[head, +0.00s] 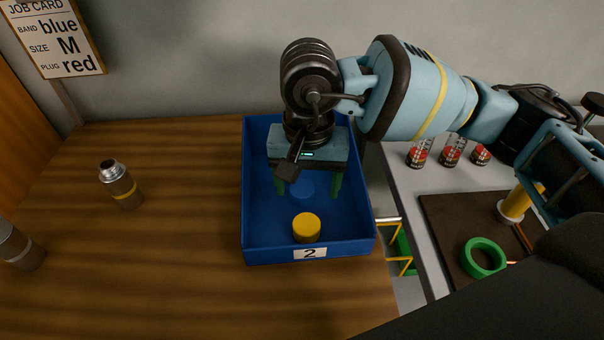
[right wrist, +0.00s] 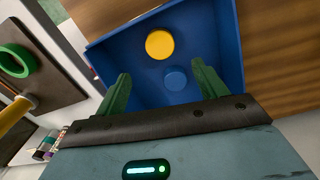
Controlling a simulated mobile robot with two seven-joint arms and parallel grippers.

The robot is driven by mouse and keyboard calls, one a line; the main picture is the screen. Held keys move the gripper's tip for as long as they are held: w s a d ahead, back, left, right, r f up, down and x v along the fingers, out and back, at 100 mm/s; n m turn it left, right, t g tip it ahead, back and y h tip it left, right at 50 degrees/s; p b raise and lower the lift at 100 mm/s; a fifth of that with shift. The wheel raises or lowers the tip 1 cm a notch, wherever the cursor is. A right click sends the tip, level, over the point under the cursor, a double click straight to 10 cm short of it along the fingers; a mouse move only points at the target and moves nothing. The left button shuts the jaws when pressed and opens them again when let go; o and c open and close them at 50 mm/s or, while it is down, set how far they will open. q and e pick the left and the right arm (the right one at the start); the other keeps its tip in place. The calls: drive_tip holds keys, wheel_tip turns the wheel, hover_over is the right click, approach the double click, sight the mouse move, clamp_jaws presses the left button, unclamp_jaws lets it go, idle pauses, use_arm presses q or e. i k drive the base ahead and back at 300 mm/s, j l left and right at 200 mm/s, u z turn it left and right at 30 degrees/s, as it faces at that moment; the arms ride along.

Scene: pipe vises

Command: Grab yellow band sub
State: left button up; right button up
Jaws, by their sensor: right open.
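A yellow disc (head: 306,229) and a blue disc (right wrist: 175,79) are in the tray, near the fingers. My left gripper is not in view.
Another grey cylinder (head: 18,250) with a pale band is cut off at the left edge. A job card (head: 60,40) reads band blue, size M, plug red. A green ring (head: 483,258) lies on a dark mat at right. The table's front is clear.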

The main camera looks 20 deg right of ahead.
sight(115, 176)
drive_tip(key=k, duration=1)
